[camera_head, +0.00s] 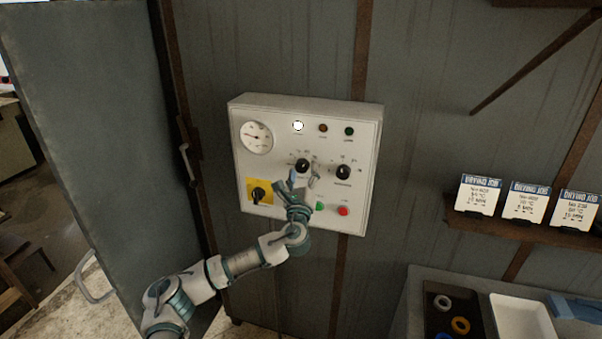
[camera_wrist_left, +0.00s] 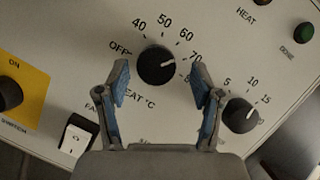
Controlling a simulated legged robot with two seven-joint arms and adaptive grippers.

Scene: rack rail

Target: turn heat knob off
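The heat knob (camera_head: 302,165) is a round black knob in the middle of a white control panel (camera_head: 365,140). In the left wrist view the heat knob (camera_wrist_left: 156,66) has a scale from OFF through 40, 50, 60 and 70. Its white pointer line is toward the 70 side. My left gripper (camera_head: 303,180) is in front of the panel, just below the knob. In the left wrist view my left gripper (camera_wrist_left: 159,72) is open, with one blue-padded finger on each side of the knob and gaps between. Whether the fingers reach knob depth is unclear. My right gripper is not in view.
A second black knob (camera_head: 343,171) is close on the right. A white rocker switch (camera_wrist_left: 76,138) is below left. A yellow-backed switch (camera_head: 258,192), green button (camera_head: 320,206) and red button (camera_head: 343,211) are lower. A grey door (camera_head: 95,130) stands at the left.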

